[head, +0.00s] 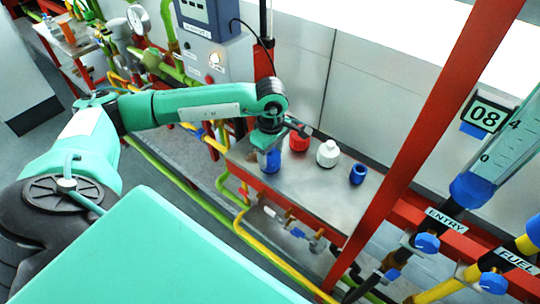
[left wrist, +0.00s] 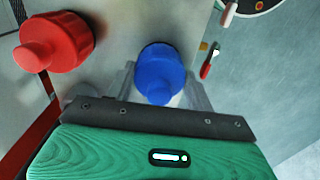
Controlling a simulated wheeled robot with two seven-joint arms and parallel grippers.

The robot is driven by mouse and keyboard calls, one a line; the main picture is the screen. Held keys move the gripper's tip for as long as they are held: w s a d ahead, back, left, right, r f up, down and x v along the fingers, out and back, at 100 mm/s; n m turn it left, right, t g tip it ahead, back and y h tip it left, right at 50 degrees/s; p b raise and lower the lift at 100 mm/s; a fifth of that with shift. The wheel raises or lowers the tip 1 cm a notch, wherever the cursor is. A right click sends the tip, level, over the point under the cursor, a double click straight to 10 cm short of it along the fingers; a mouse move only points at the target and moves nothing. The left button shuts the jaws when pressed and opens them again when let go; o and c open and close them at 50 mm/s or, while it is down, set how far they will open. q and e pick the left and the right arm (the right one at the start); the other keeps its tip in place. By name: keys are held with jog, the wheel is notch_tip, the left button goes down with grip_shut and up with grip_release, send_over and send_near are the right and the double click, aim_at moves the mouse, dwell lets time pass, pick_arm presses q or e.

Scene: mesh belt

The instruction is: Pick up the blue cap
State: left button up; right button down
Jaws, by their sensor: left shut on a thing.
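A blue cap (left wrist: 160,73) sits between the two fingers of my left gripper (left wrist: 165,88) in the left wrist view. In the head view my left gripper (head: 270,146) points down over the left end of a metal shelf (head: 312,190), and the blue cap (head: 271,161) shows just below it. The gripper is shut on the cap. Whether the cap touches the shelf or hangs just above it, I cannot tell. My right gripper is in neither view.
A red cap (head: 299,140) stands close beside the held cap, and also shows in the left wrist view (left wrist: 58,42). A white bottle (head: 327,154) and another blue piece (head: 357,174) stand farther right. A red post (head: 430,115) rises at the right; pipes run below the shelf.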

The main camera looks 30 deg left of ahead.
pick_arm(q)
jog(key=shift+r+b, duration=0.3)
jog(key=shift+r, duration=0.3)
notch_tip(320, 180, up, 19)
jog(key=b, duration=0.4)
